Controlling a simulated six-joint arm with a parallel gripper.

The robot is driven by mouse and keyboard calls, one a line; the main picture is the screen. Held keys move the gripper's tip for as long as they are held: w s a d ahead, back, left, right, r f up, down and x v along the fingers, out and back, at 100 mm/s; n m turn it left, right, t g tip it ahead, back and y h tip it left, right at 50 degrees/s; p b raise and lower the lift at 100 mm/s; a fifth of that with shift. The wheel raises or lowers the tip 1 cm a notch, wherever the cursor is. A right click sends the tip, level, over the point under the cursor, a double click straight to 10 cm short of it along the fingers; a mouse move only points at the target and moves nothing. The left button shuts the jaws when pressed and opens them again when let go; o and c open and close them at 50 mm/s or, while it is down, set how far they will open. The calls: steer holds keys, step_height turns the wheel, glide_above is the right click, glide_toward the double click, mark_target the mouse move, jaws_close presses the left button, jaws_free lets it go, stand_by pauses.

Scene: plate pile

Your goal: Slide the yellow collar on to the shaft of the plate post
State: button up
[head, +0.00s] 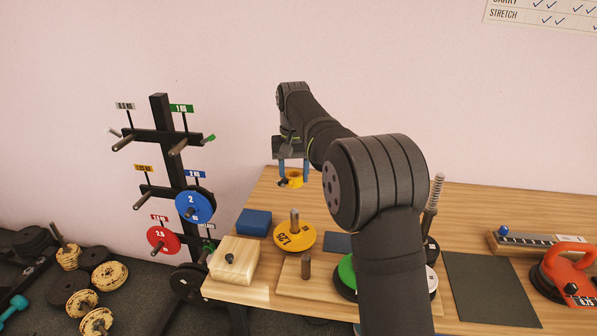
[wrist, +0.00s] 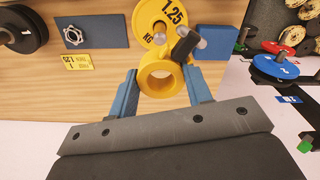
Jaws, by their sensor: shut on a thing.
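The yellow collar (wrist: 147,80) is held between the two blue fingers of my gripper (wrist: 162,88), with its round hole facing the wrist camera. A dark lever (wrist: 186,46) sticks out from its upper right. In the head view my gripper (head: 292,172) holds the collar (head: 295,181) over the back left of the table. The plate post (head: 295,217) stands upright through a yellow 1.25 plate (head: 285,240), nearer the head camera than the collar. In the wrist view the post (wrist: 160,35) shows just beyond the collar. The collar is apart from the post.
A blue block (head: 254,222) and a wooden box (head: 233,262) stand left of the post. A wooden peg (head: 306,266) stands in front, and a green plate (head: 347,272) is partly hidden by my arm. A rack with plates (head: 162,170) stands left of the table.

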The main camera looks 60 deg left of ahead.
glide_toward(295, 222)
steer(key=shift+w+a+f, duration=0.25)
steer(key=shift+a+f, duration=0.1)
steer(key=shift+a, duration=0.05)
stand_by(0.4)
stand_by(0.8)
steer(key=shift+f, duration=2)
steer(key=shift+f, duration=0.2)
steer(key=shift+f, duration=1.8)
steer(key=shift+f, duration=0.15)
steer(key=shift+f, duration=0.95)
